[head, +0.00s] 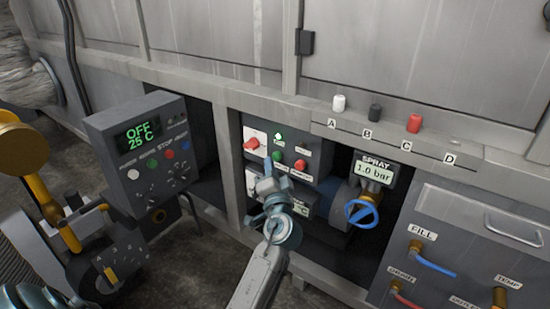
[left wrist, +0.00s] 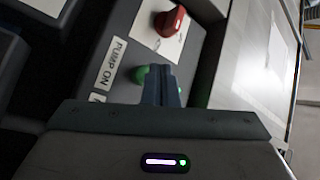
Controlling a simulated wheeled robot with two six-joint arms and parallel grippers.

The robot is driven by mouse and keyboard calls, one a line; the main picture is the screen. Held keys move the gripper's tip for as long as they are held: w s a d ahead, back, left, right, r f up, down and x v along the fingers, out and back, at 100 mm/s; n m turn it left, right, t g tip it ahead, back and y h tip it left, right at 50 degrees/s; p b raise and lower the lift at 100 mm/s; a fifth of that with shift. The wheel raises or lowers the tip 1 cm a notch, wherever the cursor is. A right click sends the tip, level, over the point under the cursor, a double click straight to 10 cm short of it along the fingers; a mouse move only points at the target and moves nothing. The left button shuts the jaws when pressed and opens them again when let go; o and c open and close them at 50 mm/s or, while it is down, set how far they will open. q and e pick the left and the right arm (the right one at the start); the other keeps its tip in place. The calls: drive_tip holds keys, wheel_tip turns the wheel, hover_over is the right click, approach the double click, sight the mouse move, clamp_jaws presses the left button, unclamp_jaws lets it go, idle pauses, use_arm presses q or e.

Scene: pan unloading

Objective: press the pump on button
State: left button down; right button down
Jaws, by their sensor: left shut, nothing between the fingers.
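The pump panel (head: 318,150) is a dark box in the recess of the metal frame. On it are a green button (head: 277,155), a red button (head: 300,165), a red knob (head: 252,143) on a white plate and a lit green lamp (head: 278,136). My left gripper (head: 267,161) is shut and empty, its tips just in front of the green button. In the left wrist view the fingers (left wrist: 164,78) partly hide the green button (left wrist: 139,74), beside the "PUMP ON" label (left wrist: 112,63). I cannot tell whether they touch. My right gripper is out of view.
A grey control box (head: 150,160) reading "OFF 25 C" stands left. A blue valve wheel (head: 362,212) under the "SPRAY 1.0 bar" display (head: 374,172) is to the right. White, dark and red cylinders stand on the ledge (head: 440,140) marked A to D.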

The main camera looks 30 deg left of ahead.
use_arm(q)
drive_tip(key=shift+s, duration=0.3)
drive_tip(key=s, duration=0.4)
drive_tip(key=shift+s+a, duration=0.2)
drive_tip(key=shift+s, duration=0.15)
drive_tip(key=shift+p, duration=0.3)
idle(0.5)
